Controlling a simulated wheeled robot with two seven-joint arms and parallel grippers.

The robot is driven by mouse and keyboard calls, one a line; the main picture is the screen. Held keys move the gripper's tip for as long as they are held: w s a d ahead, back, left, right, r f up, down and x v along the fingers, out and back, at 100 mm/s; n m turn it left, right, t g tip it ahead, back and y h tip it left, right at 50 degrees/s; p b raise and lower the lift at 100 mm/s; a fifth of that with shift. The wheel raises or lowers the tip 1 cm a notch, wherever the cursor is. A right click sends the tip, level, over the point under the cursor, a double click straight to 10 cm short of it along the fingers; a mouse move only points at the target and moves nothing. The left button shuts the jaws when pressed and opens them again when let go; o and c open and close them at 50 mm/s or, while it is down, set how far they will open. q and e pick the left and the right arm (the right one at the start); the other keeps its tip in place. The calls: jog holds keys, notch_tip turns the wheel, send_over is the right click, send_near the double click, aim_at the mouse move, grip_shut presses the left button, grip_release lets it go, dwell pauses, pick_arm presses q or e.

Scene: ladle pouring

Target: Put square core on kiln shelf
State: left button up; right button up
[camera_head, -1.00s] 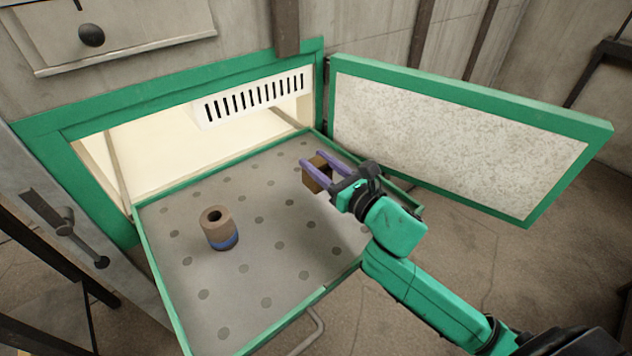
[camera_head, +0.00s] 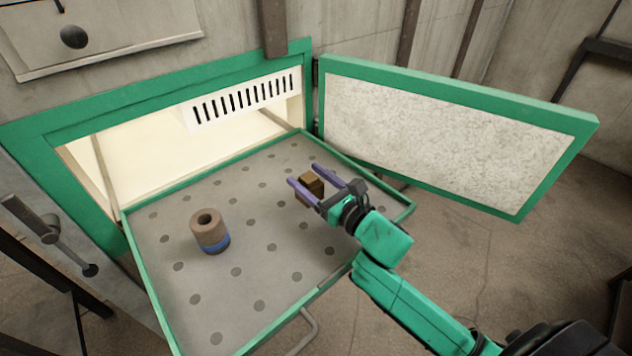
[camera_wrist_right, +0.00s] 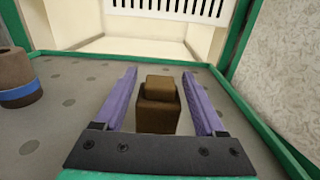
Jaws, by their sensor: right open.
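The square core (camera_head: 311,185) is a brown block with a smaller square block on top. It stands upright on the back right part of the perforated grey kiln shelf (camera_head: 225,290). My right gripper (camera_head: 303,171) is open, with one purple finger on each side of the core. In the right wrist view the core (camera_wrist_right: 158,112) sits between the spread fingers, with a gap on both sides. My left gripper is not in view.
A brown hollow cylinder with a blue band (camera_head: 210,232) stands on the shelf, left of the core. The green-framed kiln door (camera_head: 440,130) is open at the right. The kiln opening (camera_head: 150,160) with a slotted panel (camera_head: 240,103) lies behind the shelf.

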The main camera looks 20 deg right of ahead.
jog(key=shift+s+d, duration=0.1)
jog(key=shift+s, duration=0.1)
jog(key=b+v, duration=0.2)
jog(key=v, duration=0.8)
jog(key=shift+s, duration=0.1)
jog(key=shift+s+d, duration=0.25)
jog(key=shift+s, duration=0.4)
jog(key=shift+r, duration=0.1)
